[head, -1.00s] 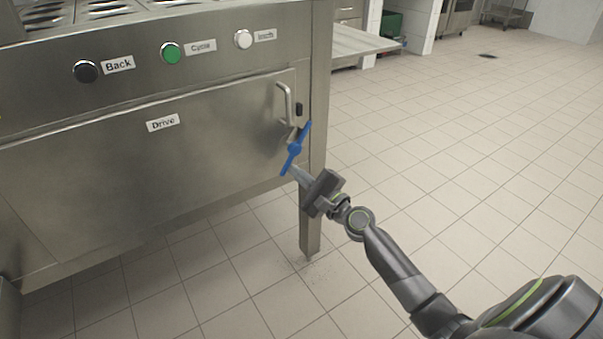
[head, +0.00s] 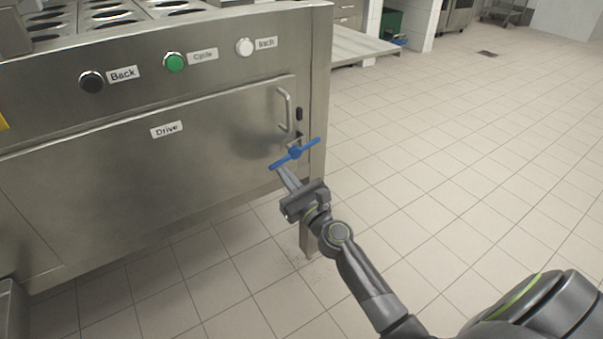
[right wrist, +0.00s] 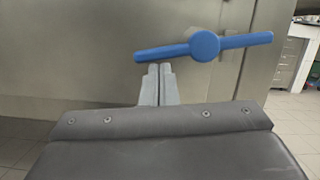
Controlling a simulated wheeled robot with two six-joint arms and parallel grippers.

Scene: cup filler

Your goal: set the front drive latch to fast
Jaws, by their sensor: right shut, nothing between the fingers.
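The blue drive latch (head: 295,153) is a two-armed handle with a round hub at the right end of the steel door labelled "Drive" (head: 166,129). In the head view it lies tilted, its left arm low and its right arm high. In the right wrist view the latch (right wrist: 204,45) lies nearly level. My right gripper (head: 279,172) is shut and empty, with its fingertips at the latch's left arm. In the right wrist view the fingertips (right wrist: 160,68) are just below that arm; I cannot tell if they touch it. My left gripper is not in view.
Black (head: 91,82), green (head: 174,62) and white (head: 245,47) buttons line the panel above. The tiled floor to the right is clear.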

